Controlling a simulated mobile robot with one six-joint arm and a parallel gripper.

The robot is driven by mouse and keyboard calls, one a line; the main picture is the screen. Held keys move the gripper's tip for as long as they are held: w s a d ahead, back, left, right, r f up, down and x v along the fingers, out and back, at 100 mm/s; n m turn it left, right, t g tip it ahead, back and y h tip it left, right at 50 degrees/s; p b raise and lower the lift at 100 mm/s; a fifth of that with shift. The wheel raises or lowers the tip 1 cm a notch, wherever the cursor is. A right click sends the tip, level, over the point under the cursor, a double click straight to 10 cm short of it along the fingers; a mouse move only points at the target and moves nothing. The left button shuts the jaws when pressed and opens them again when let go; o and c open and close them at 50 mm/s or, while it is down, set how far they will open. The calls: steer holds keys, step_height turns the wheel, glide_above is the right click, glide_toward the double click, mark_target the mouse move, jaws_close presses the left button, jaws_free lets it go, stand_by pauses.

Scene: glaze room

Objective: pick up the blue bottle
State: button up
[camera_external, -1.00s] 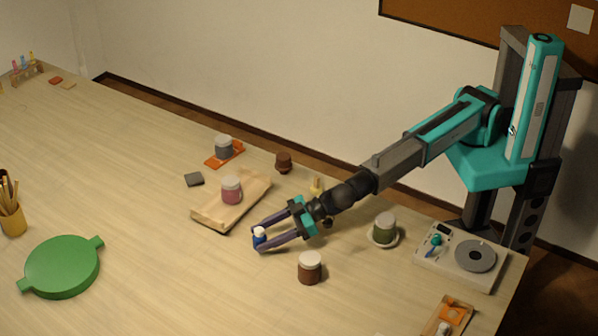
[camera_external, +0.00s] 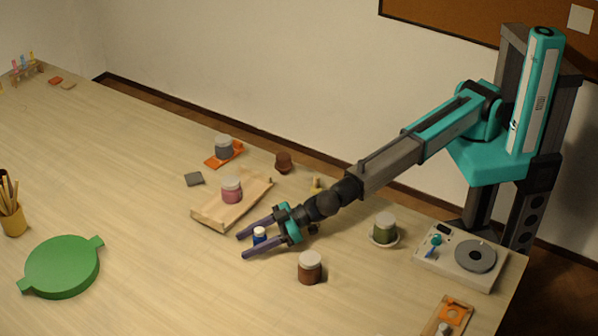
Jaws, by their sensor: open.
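The blue bottle (camera_external: 260,237) is small, with a white cap, and stands upright on the table. My gripper (camera_external: 241,246) is open and low over the table, with one dark finger on each side of the bottle. The bottle sits between the fingers, nearer to the gripper's palm than to the fingertips. Its lower part is partly hidden by the near finger. I cannot tell whether either finger touches it.
A wooden board (camera_external: 208,215) bearing a pink jar (camera_external: 232,190) lies just behind the gripper. A brown jar (camera_external: 310,268) stands to the front right. A green jar (camera_external: 384,229) stands farther right. The table left of the fingertips is clear up to a green round lidded dish (camera_external: 62,267).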

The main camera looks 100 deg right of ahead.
steer(key=shift+w+f, duration=0.15)
steer(key=shift+w, duration=0.15)
stand_by(0.4)
steer(key=c, duration=1.2)
steer(key=shift+o, duration=0.2)
steer(key=shift+r+b, duration=0.65)
steer(key=shift+r, duration=0.85)
steer(key=shift+s+r, duration=0.15)
steer(key=shift+r, duration=0.15)
steer(key=s+d+b, duration=0.1)
steer(key=s+d, duration=0.1)
steer(key=s, duration=0.2)
steer(key=s+d+r+b, duration=0.1)
steer(key=s+d+b, duration=0.1)
steer(key=s, duration=0.3)
steer(key=s+d+b, duration=0.1)
steer(key=s+d, duration=0.1)
steer(key=s, duration=0.3)
steer(key=shift+s+r, duration=0.25)
